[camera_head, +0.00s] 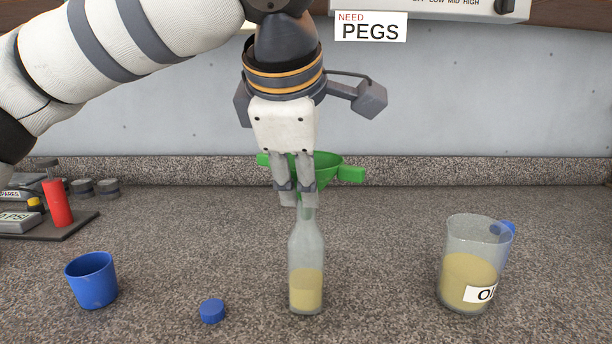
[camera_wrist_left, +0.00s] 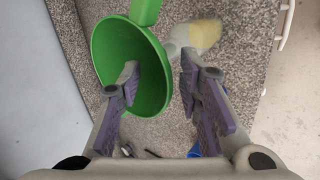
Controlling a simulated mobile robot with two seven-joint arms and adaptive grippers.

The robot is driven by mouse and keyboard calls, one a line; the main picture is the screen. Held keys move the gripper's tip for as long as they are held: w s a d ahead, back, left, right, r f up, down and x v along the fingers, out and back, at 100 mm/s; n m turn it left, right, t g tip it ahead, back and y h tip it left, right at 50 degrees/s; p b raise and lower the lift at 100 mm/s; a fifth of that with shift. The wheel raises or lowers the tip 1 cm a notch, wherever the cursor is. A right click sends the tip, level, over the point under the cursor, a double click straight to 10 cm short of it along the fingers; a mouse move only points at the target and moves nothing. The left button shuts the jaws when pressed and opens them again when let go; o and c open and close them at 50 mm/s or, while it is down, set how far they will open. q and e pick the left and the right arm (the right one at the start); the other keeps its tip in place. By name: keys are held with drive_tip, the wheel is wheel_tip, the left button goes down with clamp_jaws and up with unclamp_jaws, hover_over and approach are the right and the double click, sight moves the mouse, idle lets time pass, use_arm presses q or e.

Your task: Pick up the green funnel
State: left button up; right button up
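The green funnel (camera_head: 325,167) is at the mouth of a clear bottle (camera_head: 306,255) holding yellowish liquid. My left gripper (camera_head: 297,195) points down in front of the funnel and hides part of it and the bottle neck. I cannot tell how far the spout sits in the neck. In the left wrist view the funnel (camera_wrist_left: 128,45) shows its wide mouth and a tab handle. The left gripper (camera_wrist_left: 160,75) is open there, one finger over the funnel's mouth, the other outside its right rim, with a gap between. My right gripper is not in view.
A clear jug (camera_head: 470,250) of yellowish liquid with a blue handle stands at right. A blue cup (camera_head: 91,280) and a blue cap (camera_head: 212,311) are at left. A dark tray (camera_head: 75,224) with a red cylinder (camera_head: 57,203) is farther left. A wall closes the back.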

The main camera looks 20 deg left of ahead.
use_arm(q)
clamp_jaws()
drive_tip(key=shift+r, duration=0.1)
